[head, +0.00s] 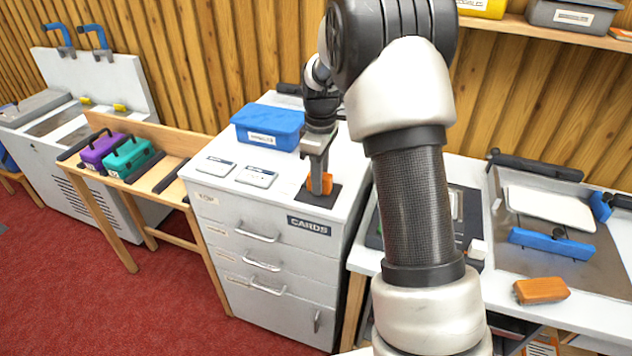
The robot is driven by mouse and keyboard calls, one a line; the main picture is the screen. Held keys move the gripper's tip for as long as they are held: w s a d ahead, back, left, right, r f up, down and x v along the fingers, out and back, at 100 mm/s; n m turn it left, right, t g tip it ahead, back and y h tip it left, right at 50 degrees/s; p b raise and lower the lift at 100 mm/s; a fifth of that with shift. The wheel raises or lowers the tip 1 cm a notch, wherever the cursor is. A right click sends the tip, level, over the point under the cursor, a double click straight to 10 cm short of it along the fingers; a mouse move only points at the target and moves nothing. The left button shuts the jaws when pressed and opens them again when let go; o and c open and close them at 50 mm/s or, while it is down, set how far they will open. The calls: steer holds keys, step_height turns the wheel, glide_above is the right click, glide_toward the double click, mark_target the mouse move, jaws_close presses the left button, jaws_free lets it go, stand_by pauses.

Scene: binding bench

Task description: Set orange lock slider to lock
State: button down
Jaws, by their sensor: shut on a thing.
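The orange lock slider (328,180) is on a small dark plate (312,197) near the right front of the grey cabinet's white top. My gripper (321,186) reaches down from above and is shut on the orange slider. The fingers hide part of the slider. I cannot read any lock marking on the plate.
A blue box (268,126) and two labelled cards (256,177) are on the cabinet top, left of my gripper. Purple (101,150) and teal (130,156) cases stand on a wooden bench at left. An orange-brown block (541,290) lies on the right bench.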

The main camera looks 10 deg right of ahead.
steer(key=shift+w+d+r, duration=0.15)
steer(key=shift+w, duration=0.1)
steer(key=c, duration=1.5)
jaws_free()
steer(key=shift+r+p, duration=0.9)
steer(key=shift+r, duration=7.75)
